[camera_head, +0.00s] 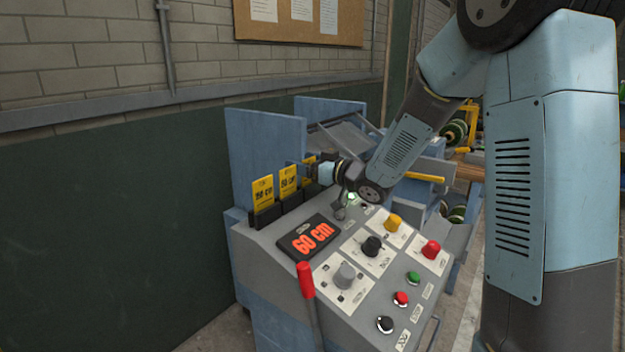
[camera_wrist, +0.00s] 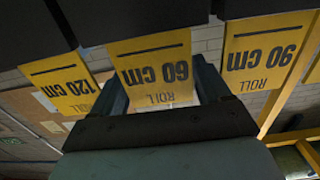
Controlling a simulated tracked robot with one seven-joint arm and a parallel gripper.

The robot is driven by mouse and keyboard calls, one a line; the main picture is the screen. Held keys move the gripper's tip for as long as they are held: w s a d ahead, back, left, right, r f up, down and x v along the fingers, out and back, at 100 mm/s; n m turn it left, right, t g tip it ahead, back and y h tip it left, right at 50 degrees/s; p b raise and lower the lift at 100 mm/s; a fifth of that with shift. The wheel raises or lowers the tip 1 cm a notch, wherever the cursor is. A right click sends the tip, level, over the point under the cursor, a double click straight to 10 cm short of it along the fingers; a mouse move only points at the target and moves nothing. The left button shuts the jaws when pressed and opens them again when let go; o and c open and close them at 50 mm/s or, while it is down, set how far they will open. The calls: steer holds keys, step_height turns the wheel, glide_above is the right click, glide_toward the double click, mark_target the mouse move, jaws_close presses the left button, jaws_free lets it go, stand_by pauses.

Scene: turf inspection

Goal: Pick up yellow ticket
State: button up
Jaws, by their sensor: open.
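A yellow ticket marked "ROLL 60 cm" (camera_wrist: 155,68) appears upside down in the wrist view. Its upper end there meets a dark holder. My gripper (camera_wrist: 161,88) is open, with one finger on each side of this ticket; I cannot tell whether they touch it. Similar yellow tickets flank it: "120 cm" (camera_wrist: 62,85) on the left and "90 cm" (camera_wrist: 262,55) on the right. In the head view, my gripper (camera_head: 306,172) is at the rear of the console, by a partly hidden yellow ticket. Two more tickets (camera_head: 263,193) (camera_head: 288,182) stand upright to its left.
The grey console (camera_head: 262,250) has a display (camera_head: 308,236) reading "60 cm", several knobs and buttons, and a red-handled lever (camera_head: 306,280) at its front left. A blue panel (camera_head: 262,150) rises behind the tickets. A dark green wall (camera_head: 110,210) stands left.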

steer(key=shift+w+a, duration=0.15)
steer(key=shift+a, duration=0.1)
steer(key=c, duration=0.7)
steer(key=shift+r, duration=0.1)
